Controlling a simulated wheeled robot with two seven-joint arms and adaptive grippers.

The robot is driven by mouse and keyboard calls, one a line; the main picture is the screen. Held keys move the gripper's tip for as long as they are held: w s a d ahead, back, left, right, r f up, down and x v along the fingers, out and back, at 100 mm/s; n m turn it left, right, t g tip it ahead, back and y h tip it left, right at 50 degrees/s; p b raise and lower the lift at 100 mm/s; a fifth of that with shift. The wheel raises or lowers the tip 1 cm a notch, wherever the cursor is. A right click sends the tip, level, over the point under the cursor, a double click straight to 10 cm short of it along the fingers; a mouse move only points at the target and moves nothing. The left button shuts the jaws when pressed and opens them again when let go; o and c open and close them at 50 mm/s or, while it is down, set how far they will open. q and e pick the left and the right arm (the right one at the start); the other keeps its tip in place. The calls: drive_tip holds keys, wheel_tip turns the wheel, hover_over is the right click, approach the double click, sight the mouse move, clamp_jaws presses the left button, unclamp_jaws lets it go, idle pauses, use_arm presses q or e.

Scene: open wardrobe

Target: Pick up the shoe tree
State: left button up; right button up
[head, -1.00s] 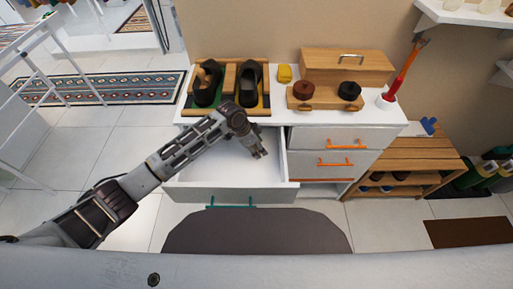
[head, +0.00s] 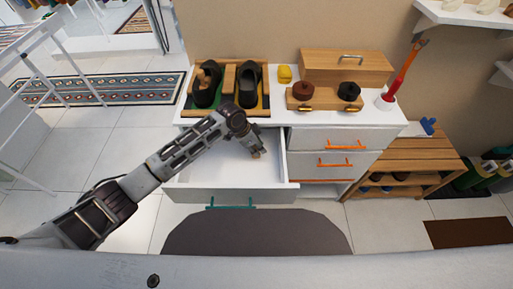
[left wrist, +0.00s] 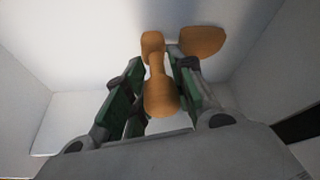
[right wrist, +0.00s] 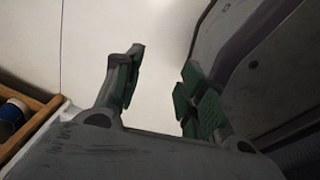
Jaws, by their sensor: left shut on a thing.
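An orange-brown wooden shoe tree (left wrist: 160,97) stands out in the left wrist view, with a rounded knob near the camera and a narrow shaft behind it. My left gripper (left wrist: 154,84) has its green-padded fingers on both sides of it and is shut on it. A second wooden piece (left wrist: 203,41) lies just right of the fingers; I cannot tell whether it joins the shoe tree. In the head view my left gripper (head: 257,154) reaches down into the open white drawer (head: 205,172). My right gripper (right wrist: 155,90) is open and empty, outside the head view.
The drawer walls surround my left gripper. A slatted shoe bench (head: 410,155) stands at right.

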use_arm(q)
drive_tip(key=shift+r, duration=0.2)
use_arm(e)
drive_tip(key=shift+a, duration=0.25)
use_arm(q)
drive_tip(key=shift+r, duration=0.55)
wheel_tip(320, 180, up, 2)
drive_tip(key=s+a, duration=0.2)
drive_tip(key=a, duration=0.6)
drive_tip(key=s+a, duration=0.3)
drive_tip(key=a, duration=0.6)
drive_tip(key=shift+s, duration=0.3)
use_arm(e)
drive_tip(key=shift+d, duration=0.9)
drive_tip(key=shift+a, duration=0.15)
